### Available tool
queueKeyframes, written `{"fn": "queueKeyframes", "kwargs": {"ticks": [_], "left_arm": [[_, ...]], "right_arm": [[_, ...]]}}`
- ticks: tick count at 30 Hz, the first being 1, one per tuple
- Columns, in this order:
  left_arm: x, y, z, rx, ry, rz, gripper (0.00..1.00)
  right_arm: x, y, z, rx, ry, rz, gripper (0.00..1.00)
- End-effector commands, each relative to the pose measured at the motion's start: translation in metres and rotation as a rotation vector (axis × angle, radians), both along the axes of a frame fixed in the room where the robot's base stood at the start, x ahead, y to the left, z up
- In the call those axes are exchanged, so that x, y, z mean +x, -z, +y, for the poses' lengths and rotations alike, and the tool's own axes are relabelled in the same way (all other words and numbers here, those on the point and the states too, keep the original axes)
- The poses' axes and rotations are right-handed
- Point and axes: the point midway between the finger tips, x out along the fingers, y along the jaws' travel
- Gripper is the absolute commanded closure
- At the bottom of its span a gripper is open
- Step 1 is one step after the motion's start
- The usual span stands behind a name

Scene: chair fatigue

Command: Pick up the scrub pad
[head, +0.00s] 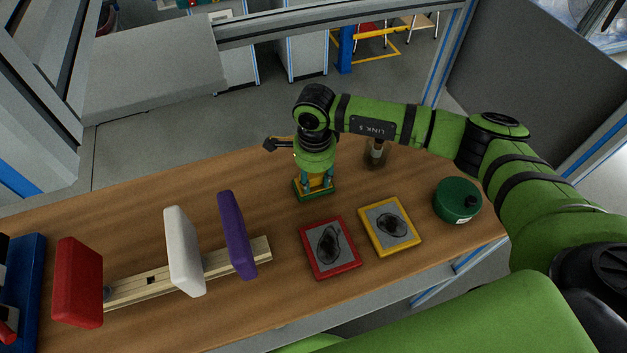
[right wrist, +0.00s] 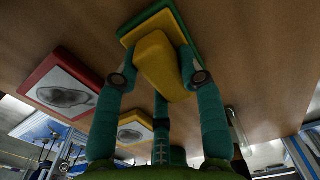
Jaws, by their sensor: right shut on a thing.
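The scrub pad (head: 315,194) has a green bottom layer, a yellow layer and a raised yellow grip. It is at the back middle of the wooden table, and I cannot tell whether it touches the tabletop. My right gripper (head: 317,181) points down over it, with its teal fingers shut on the yellow grip. In the right wrist view the scrub pad (right wrist: 162,62) sits between the fingertips of the gripper (right wrist: 160,78), its green edge showing beyond the yellow. My left gripper is in neither view.
A red-framed plate (head: 346,262) and a yellow-framed plate (head: 407,238), both darkly stained, lie in front. A green round container (head: 457,201) and a small jar (head: 375,157) stand right. Red (head: 78,283), white (head: 184,252) and purple (head: 237,233) blocks stand left by a wooden bar (head: 140,289).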

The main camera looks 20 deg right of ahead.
Motion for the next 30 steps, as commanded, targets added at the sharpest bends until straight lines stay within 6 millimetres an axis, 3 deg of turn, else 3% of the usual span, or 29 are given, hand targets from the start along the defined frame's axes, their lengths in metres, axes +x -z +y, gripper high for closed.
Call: {"fn": "queueKeyframes", "kwargs": {"ticks": [10,16,30], "left_arm": [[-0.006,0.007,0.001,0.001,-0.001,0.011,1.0],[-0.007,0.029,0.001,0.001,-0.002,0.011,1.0],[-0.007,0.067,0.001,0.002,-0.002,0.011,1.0]], "right_arm": [[0.0,-0.006,0.0,-0.001,0.0,0.001,0.94],[0.002,-0.036,0.0,0.0,-0.002,-0.007,0.94],[-0.068,-0.095,-0.071,-0.002,0.001,-0.003,0.94]]}}
